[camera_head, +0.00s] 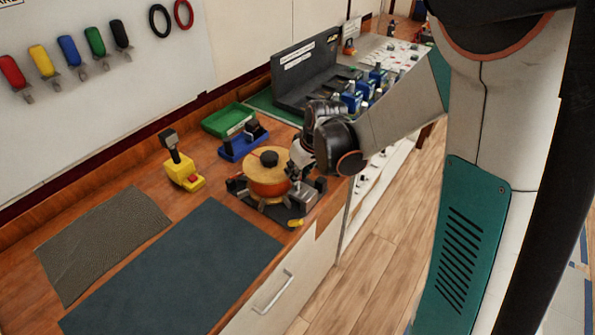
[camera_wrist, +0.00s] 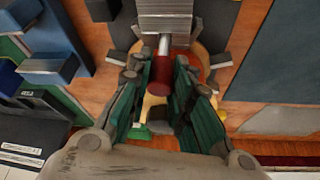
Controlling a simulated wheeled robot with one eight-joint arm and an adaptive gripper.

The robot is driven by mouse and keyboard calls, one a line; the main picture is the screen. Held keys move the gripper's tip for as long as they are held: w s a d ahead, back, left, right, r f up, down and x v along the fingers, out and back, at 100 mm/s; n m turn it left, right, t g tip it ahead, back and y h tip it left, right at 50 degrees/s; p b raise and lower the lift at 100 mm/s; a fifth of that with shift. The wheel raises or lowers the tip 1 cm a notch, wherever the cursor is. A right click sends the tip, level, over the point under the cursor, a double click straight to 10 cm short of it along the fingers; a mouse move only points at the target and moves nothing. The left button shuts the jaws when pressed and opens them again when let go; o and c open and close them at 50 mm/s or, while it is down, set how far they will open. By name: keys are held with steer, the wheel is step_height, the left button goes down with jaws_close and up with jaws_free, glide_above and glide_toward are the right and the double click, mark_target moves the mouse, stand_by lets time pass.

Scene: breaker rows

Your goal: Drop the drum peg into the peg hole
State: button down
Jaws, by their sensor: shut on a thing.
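My gripper (camera_wrist: 158,85) is closed around a dark red cylinder (camera_wrist: 160,75) with a bright metal shaft (camera_wrist: 164,44), which looks like the drum peg. A yellow part (camera_wrist: 153,103) shows just below it in the wrist view. In the head view my gripper (camera_head: 299,160) is at the right side of an orange drum (camera_head: 266,180) with a black knob on top. The drum sits on a dark base on the bench. Its edge shows behind the fingers in the wrist view (camera_wrist: 205,59). The peg is hidden in the head view. I cannot make out the peg hole.
A yellow block with a black lever (camera_head: 182,172) stands left of the drum. A blue holder (camera_head: 243,143) and green tray (camera_head: 228,119) are behind it. Blue breakers (camera_head: 352,99) stand to the right. The blue-grey mat (camera_head: 185,270) is bare.

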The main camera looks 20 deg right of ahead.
steer(key=shift+r, duration=0.2)
steer(key=shift+r+p, duration=0.6)
steer(key=shift+r, duration=0.15)
steer(key=shift+f+b, duration=0.95)
steer(key=shift+b, duration=0.1)
stand_by(1.6)
steer(key=c, duration=1.4)
jaws_free()
steer(key=shift+o, duration=0.2)
steer(key=shift+r, duration=0.1)
steer(key=v, duration=1.2)
